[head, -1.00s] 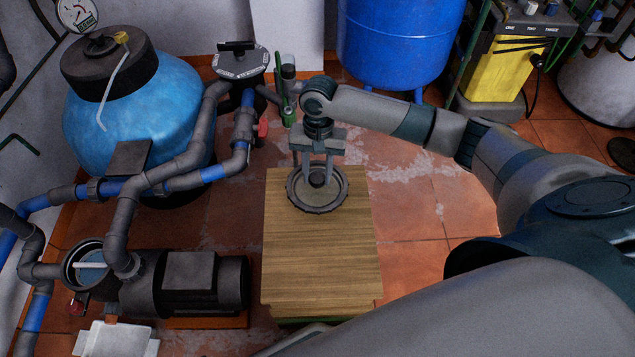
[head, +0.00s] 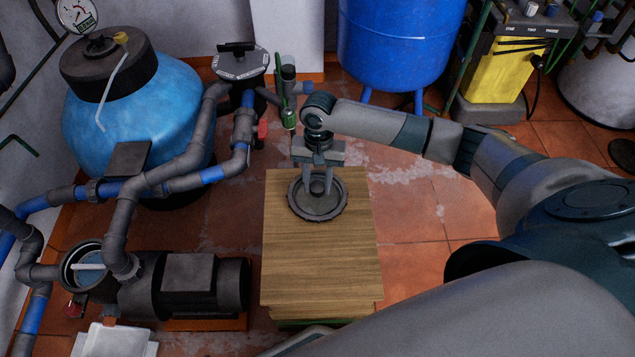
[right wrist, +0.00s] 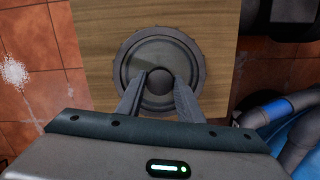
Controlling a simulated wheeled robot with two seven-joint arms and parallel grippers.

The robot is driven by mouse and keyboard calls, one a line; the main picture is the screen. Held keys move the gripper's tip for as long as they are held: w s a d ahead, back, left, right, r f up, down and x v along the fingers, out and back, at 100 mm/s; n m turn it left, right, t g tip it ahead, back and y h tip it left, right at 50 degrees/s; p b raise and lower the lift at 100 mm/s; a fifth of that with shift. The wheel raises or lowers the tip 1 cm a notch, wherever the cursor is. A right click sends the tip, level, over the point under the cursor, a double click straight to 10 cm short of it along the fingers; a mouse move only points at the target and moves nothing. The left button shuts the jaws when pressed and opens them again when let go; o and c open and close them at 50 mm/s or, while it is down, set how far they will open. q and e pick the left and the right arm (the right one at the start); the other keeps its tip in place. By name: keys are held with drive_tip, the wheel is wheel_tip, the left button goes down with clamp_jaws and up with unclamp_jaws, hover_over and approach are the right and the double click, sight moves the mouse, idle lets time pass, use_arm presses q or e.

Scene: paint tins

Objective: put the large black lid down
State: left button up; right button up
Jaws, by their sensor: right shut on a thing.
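The large black lid (head: 318,210) is a round dark disc with a ridged rim and a knob in its centre. It is at the far end of the wooden table top (head: 320,260), flat, and looks to be on or just above the wood. In the right wrist view the lid (right wrist: 160,97) shows from above. My right gripper (head: 317,184) comes down from above and is shut on the lid's knob. Its two fingers (right wrist: 160,82) stand on either side of the knob. My left gripper is not in view.
The near part of the table top is bare. To the left stand a pump (head: 190,285) with an open round pot (head: 88,265), grey and blue pipes, and a blue tank (head: 125,105). A blue vessel (head: 400,45) and a yellow box (head: 500,75) stand behind.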

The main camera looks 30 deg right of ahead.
sight(318, 182)
drive_tip(key=o, duration=1.1)
drive_tip(key=shift+f, duration=0.1)
drive_tip(key=shift+o, duration=0.3)
drive_tip(key=shift+r, duration=0.4)
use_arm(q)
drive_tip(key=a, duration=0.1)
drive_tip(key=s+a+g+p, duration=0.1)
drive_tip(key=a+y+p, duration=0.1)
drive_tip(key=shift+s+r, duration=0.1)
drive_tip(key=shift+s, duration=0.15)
use_arm(e)
wheel_tip(318, 182, up, 11)
drive_tip(key=w, duration=0.1)
drive_tip(key=shift+d+r, duration=0.2)
drive_tip(key=shift+d, duration=0.25)
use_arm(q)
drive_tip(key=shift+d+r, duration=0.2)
use_arm(e)
drive_tip(key=shift+w, duration=0.1)
